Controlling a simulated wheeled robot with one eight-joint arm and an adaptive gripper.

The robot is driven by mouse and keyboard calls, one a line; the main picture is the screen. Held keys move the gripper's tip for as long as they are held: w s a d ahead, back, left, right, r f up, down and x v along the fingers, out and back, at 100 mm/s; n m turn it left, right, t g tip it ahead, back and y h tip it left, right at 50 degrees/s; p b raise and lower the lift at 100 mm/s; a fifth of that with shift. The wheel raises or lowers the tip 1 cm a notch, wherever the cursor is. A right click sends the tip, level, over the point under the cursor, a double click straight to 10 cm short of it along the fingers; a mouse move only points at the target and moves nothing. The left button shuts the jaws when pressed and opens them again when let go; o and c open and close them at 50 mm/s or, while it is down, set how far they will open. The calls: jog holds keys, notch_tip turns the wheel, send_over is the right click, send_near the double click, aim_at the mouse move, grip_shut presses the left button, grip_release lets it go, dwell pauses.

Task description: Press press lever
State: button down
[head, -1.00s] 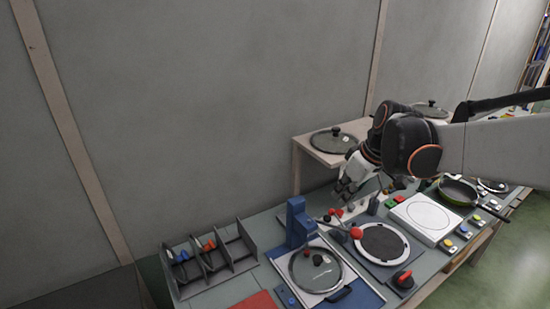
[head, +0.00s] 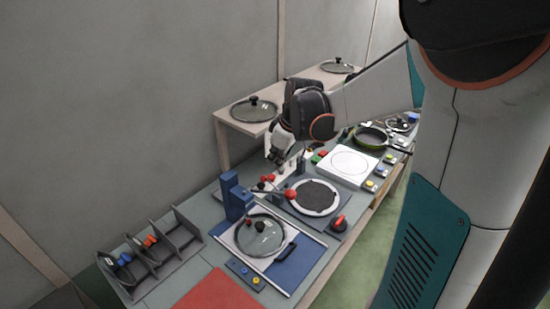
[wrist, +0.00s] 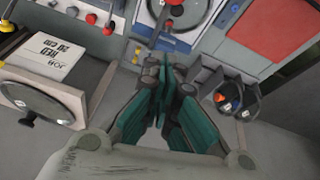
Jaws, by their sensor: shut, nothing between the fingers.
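The press is a blue upright column (head: 236,196) beside a round glass lid (head: 260,236), which rests on a blue and white plate. A thin lever with a red ball end (head: 290,194) reaches right from the column. My gripper (head: 279,160) is above and behind the lever, apart from it, its fingers small and dark in the head view. In the wrist view my gripper (wrist: 164,75) shows its teal-padded fingers together with nothing between them. The lid also shows at the top of the wrist view (wrist: 176,14).
A wooden shelf (head: 240,124) with glass lids stands behind my arm. A grey divided rack (head: 160,262) is at the left and a red mat (head: 218,292) at the front. A round dark plate (head: 316,197), a red knob (head: 339,221) and a pan (head: 371,137) lie to the right.

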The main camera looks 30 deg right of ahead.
notch_tip(320, 180, down, 8)
jog(key=d, duration=0.1)
jog(key=shift+s+f+b, duration=0.25)
jog(key=shift+s+b, duration=0.05)
jog(key=shift+b, duration=0.15)
jog(key=shift+d, duration=0.1)
